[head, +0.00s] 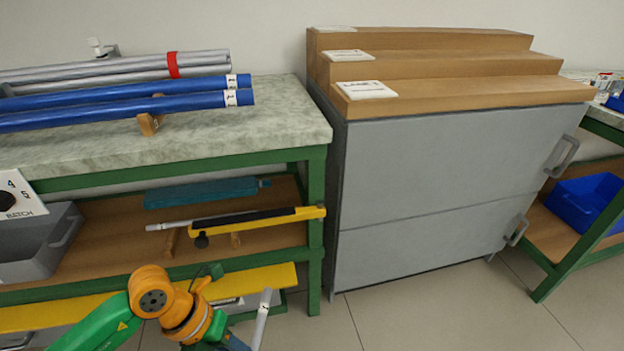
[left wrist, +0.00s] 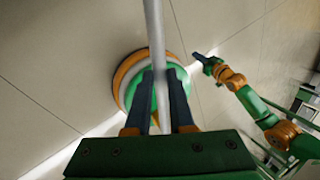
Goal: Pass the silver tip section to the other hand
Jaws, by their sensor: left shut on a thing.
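The silver tip section (left wrist: 153,35) is a slim, plain rod. In the left wrist view it runs from the top edge down between the dark fingers of my left gripper (left wrist: 161,76), which is shut on it. In the head view its upper end (head: 264,312) stands up, slightly tilted, at the bottom edge beside my left arm; its lower part is cut off. My right gripper (left wrist: 207,62) shows in the left wrist view to the right of the rod and apart from it. Its fingers are too small to read. The head view does not show it.
A green-framed bench (head: 290,120) carries silver rods (head: 120,68) and blue rods (head: 130,104). Its shelf holds a yellow tool (head: 260,218) and a grey bin (head: 35,255). A grey cabinet (head: 440,170) with wooden steps stands to the right. Floor in front is clear.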

